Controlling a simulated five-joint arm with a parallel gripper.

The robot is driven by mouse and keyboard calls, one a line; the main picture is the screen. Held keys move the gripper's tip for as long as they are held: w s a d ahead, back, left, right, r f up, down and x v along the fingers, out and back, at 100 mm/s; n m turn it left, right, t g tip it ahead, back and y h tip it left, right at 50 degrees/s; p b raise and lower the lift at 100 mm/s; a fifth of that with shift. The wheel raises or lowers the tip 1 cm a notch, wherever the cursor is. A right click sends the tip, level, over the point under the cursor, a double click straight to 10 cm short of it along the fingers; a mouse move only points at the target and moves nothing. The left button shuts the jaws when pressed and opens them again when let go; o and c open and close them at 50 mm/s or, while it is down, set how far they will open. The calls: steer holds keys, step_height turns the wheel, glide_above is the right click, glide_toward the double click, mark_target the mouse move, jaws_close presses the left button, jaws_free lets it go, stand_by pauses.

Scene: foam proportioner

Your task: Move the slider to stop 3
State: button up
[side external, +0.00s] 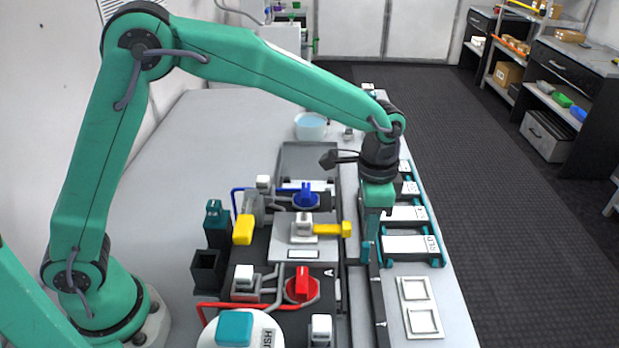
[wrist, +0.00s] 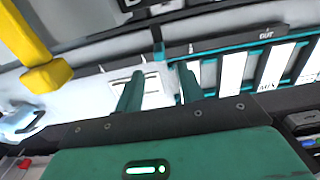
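My gripper (side external: 372,245) points down over a long dark rail (side external: 379,305) with pale tick marks, right of the panel. In the wrist view the gripper (wrist: 158,90) shows two teal fingers standing apart. The rail also crosses the upper part of the wrist view (wrist: 220,44), beyond the fingertips. A small dark upright piece (wrist: 158,50) stands at the rail, in line with the gap between the fingers. I cannot tell whether it is the slider. The side view hides that part behind my gripper. Most stop numbers are unreadable.
Left of the rail, the panel has a yellow handle (side external: 334,229), a red valve (side external: 301,285) and a blue valve (side external: 306,196). A teal rack with white labelled plates (side external: 411,245) stands close on the right. White square frames (side external: 420,306) lie at the front right.

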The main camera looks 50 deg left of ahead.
step_height(320, 180, up, 5)
steer(key=m, duration=1.8)
glide_above(366, 244)
step_height(366, 244, down, 6)
steer(key=shift+r, duration=0.1)
steer(key=shift+f, duration=3.85)
jaws_close()
